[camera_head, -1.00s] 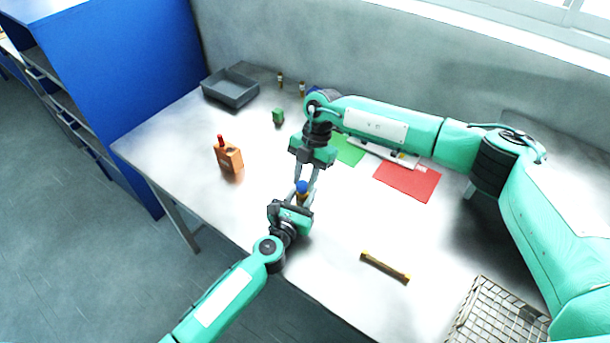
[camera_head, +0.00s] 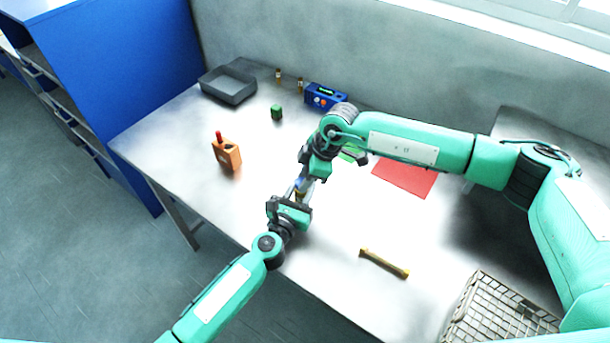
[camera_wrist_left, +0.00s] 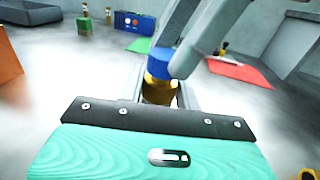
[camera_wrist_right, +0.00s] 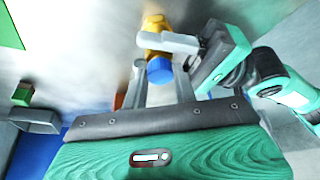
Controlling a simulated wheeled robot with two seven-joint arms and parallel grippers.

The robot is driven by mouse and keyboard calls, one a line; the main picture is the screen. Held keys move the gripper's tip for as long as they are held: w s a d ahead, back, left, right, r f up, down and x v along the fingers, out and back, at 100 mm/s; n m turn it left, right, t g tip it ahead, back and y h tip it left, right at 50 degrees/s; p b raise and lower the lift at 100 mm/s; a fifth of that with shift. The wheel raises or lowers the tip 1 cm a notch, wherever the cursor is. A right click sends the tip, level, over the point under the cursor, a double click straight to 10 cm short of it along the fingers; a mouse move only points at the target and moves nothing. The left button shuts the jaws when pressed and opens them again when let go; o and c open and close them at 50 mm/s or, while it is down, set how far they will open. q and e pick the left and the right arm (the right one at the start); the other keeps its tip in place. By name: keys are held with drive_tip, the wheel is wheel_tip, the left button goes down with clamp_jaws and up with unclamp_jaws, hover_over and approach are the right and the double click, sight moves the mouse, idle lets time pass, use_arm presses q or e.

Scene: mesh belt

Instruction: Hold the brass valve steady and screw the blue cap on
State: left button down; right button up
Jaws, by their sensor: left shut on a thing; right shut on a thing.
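The brass valve (camera_wrist_left: 158,92) stands upright between the fingers of my left gripper (camera_head: 297,199), which is shut on it above the table. The blue cap (camera_wrist_left: 160,62) sits at the top end of the valve, in line with it. My right gripper (camera_wrist_right: 162,76) is shut on the cap, with one finger on each side. The cap (camera_wrist_right: 159,70) and the valve's brass body (camera_wrist_right: 155,30) also show in the right wrist view. The fingers hide much of both in the head view, and I cannot tell how far the cap is threaded.
A brass-coloured bar (camera_head: 384,263) and a wire basket (camera_head: 462,318) lie to the right. An orange holder (camera_head: 227,155), green cube (camera_head: 277,112), grey tray (camera_head: 203,86) and blue box (camera_head: 326,96) stand left and behind. A red mat (camera_head: 404,180) lies right of my right wrist.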

drive_tip(key=shift+s+m+t, duration=0.1)
drive_tip(key=shift+m+t, duration=0.3)
drive_tip(key=shift+m, duration=0.6)
drive_tip(key=o, duration=0.9)
drive_tip(key=shift+o, duration=0.2)
drive_tip(key=shift+r, duration=0.1)
drive_tip(key=shift+r, duration=2.15)
drive_tip(key=shift+c, duration=0.2)
